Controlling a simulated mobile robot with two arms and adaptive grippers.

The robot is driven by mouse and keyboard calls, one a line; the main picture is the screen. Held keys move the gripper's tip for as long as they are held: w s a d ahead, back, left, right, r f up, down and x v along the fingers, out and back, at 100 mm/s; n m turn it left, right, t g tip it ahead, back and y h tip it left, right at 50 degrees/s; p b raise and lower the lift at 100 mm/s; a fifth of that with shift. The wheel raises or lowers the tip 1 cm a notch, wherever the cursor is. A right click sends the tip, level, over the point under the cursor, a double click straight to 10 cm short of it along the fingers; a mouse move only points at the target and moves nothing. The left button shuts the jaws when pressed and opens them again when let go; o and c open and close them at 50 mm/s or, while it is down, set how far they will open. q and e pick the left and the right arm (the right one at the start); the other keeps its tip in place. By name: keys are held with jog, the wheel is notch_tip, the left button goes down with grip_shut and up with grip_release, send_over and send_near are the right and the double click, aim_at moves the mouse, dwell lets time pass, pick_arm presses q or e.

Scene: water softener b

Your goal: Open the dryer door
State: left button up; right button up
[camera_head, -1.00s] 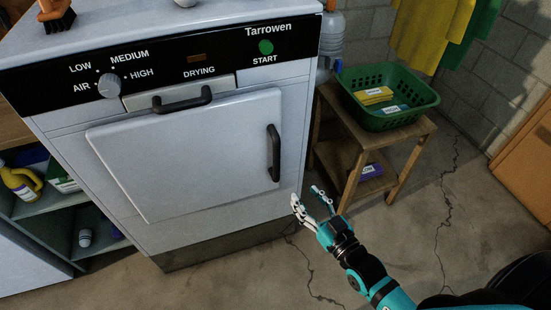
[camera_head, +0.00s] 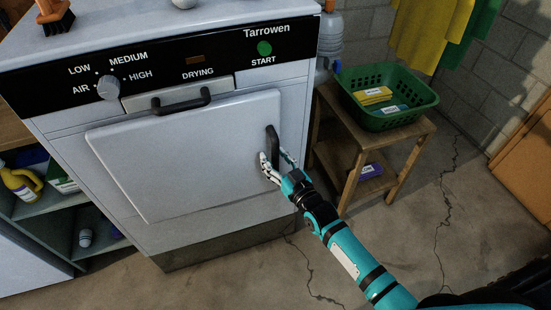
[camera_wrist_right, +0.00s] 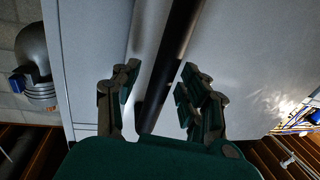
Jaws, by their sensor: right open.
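The white dryer (camera_head: 240,215) stands at the left with its front door (camera_head: 190,150) shut. The door's black vertical handle (camera_head: 272,142) is near the door's right edge. My right gripper (camera_head: 276,160) is open at the handle's lower part, with a finger on each side of it. In the right wrist view the black handle (camera_wrist_right: 176,45) runs down between the open fingers of the gripper (camera_wrist_right: 155,100), with gaps visible on both sides. The handle's lower end is partly hidden behind the gripper. My left gripper is not in view.
A wooden stand (camera_head: 390,150) with a green basket (camera_head: 390,98) is close to the right of the dryer and my right arm. A lint drawer with a black handle (camera_head: 180,102) sits above the door. The floor in front is clear.

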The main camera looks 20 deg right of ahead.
grip_shut()
dwell(0.8)
